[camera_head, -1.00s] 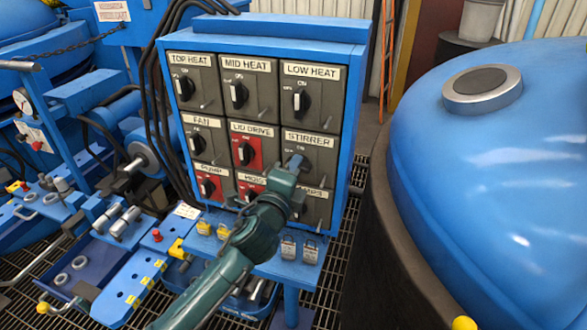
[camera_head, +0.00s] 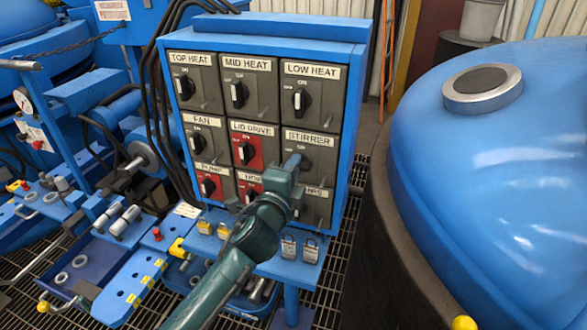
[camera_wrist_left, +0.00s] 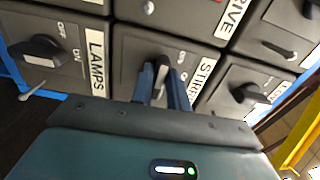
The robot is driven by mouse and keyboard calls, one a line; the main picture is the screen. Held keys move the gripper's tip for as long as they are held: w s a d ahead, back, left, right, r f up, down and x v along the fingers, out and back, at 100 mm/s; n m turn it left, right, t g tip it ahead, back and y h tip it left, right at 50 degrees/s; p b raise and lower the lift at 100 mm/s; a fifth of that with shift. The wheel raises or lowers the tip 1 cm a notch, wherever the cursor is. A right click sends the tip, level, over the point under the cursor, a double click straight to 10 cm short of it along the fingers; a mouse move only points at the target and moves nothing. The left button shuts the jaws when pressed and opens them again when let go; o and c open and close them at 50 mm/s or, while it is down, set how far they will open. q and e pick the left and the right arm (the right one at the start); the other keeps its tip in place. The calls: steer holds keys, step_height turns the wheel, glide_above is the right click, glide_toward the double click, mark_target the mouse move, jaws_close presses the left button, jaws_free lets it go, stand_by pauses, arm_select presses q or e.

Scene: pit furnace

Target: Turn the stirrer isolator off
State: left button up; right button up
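The stirrer isolator is a dark grey switch panel in the right column, middle row, of the blue cabinet, under its STIRRER label (camera_head: 308,139). My left gripper (camera_head: 292,164) is in front of it and hides part of its knob. In the left wrist view, its two fingers (camera_wrist_left: 163,84) stand apart, one on each side of the stirrer's dark knob (camera_wrist_left: 161,64). I cannot tell whether they touch or grip the knob, or which mark it points to. My right gripper is not in view.
Other isolators surround it: LOW HEAT (camera_head: 302,99) above, the red LID DRIVE (camera_head: 246,149) to the left and LAMPS (camera_wrist_left: 38,46) below. Padlocks (camera_head: 288,248) hang at the shelf below. A large blue dome (camera_head: 500,170) stands at the right.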

arm_select(q)
steer(key=o, duration=0.4)
steer(key=shift+s, duration=0.1)
steer(key=b+v, duration=0.1)
steer(key=v, duration=1.2)
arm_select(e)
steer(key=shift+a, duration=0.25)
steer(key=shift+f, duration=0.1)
arm_select(q)
steer(key=s+a+f+n+g+p, duration=0.1)
steer(key=s+a+f+n+g, duration=0.1)
steer(key=s+f+n, duration=0.3)
steer(key=s+a+f+n+g+y+p, duration=0.1)
steer(key=s+a+f+n+g, duration=0.1)
steer(key=s+a+f+n, duration=0.2)
steer(key=s+a+f+n+g+y+p, duration=0.1)
steer(key=s+a+f+n, duration=0.3)
steer(key=f+n, duration=0.5)
steer(key=shift+s+f+g, duration=0.8)
steer(key=shift+s+f, duration=0.55)
steer(key=shift+f, duration=0.3)
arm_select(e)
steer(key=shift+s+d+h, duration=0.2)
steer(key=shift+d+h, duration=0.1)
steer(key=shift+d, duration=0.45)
